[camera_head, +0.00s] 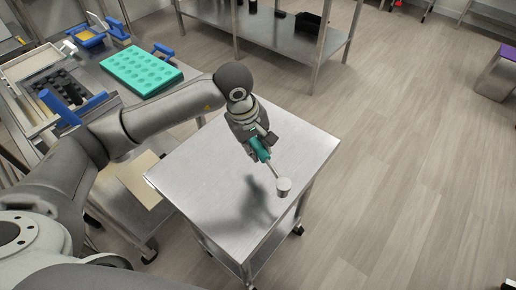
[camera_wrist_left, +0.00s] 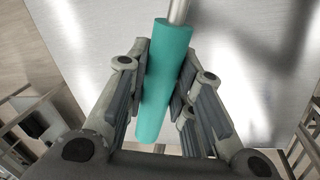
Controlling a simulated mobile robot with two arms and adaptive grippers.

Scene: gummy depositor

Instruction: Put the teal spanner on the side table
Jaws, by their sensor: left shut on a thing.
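The teal spanner shows a teal handle (camera_head: 260,148) and a metal shaft ending in a round metal head (camera_head: 283,185). My left gripper (camera_head: 256,143) is shut on the teal handle, which also lies between both fingers in the left wrist view (camera_wrist_left: 166,80). The side table (camera_head: 190,178) is a metal-topped table below the gripper. The spanner is over its top, tilted with the head towards the lower right. I cannot tell whether the head touches the top. My right gripper is not in view.
A workbench at the left holds a teal mould tray (camera_head: 140,70) and blue-handled equipment. A metal shelf table (camera_head: 270,30) stands at the back. The side table's top looks bare apart from shadow. Open wooden floor (camera_head: 420,160) lies to the right.

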